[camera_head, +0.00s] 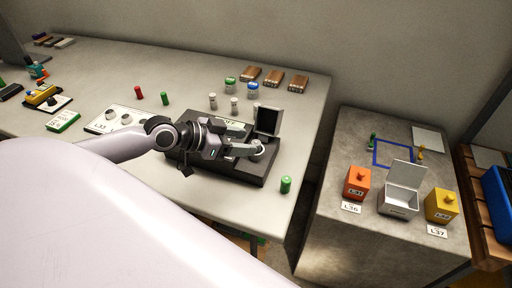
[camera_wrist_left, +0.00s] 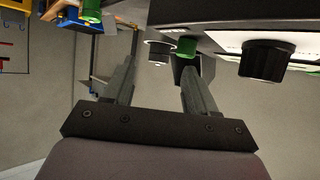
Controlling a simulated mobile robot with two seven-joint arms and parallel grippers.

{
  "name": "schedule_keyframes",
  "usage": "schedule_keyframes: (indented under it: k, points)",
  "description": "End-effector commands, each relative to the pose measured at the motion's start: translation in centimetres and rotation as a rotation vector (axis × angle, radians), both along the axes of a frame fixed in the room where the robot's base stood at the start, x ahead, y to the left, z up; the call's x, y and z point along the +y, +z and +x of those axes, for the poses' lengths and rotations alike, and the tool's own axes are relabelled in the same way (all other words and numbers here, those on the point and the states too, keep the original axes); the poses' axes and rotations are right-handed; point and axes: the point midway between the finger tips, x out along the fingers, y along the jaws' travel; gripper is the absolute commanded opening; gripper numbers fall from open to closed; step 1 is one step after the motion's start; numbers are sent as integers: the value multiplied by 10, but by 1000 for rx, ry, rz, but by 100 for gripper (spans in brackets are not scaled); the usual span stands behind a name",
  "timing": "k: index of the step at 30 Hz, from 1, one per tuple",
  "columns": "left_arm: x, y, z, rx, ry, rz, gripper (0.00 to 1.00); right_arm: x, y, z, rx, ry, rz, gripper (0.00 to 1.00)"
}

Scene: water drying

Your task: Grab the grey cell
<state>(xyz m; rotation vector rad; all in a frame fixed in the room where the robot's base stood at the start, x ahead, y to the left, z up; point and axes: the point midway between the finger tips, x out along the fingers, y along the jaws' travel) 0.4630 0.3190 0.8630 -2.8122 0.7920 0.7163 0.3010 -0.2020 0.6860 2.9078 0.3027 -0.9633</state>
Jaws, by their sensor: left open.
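Small pale grey cylinders stand on the table behind the black device, one at the left (camera_head: 213,101) and one to its right (camera_head: 234,104); I cannot tell which of them is the grey cell. My left gripper (camera_head: 250,151) reaches in from the left, low over the black device (camera_head: 225,172), apart from these cylinders. In the left wrist view my left gripper (camera_wrist_left: 156,72) has its fingers spread, with nothing held between them. A green cylinder (camera_wrist_left: 187,46) and a pale-rimmed dark round part (camera_wrist_left: 160,50) show beyond the fingertips. My right gripper is not in view.
A small dark screen (camera_head: 268,121) stands up at the device's back right. A green cylinder (camera_head: 285,184) stands near the table's right edge. Green-and-blue-lidded jars (camera_head: 253,90) and brown blocks (camera_head: 275,78) sit at the back. An open white box (camera_head: 398,200) is on the side bench.

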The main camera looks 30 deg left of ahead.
Motion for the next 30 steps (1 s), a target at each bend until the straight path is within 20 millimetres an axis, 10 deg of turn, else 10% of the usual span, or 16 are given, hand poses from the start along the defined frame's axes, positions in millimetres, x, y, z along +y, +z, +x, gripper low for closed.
schedule_keyframes:
  k: [17,23,30]
  points:
    - [-16,-15,22,0,0,1,57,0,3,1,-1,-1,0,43]
    - [-16,-15,22,0,0,1,1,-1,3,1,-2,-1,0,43]
    - [-16,-15,22,0,0,1,0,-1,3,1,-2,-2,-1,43]
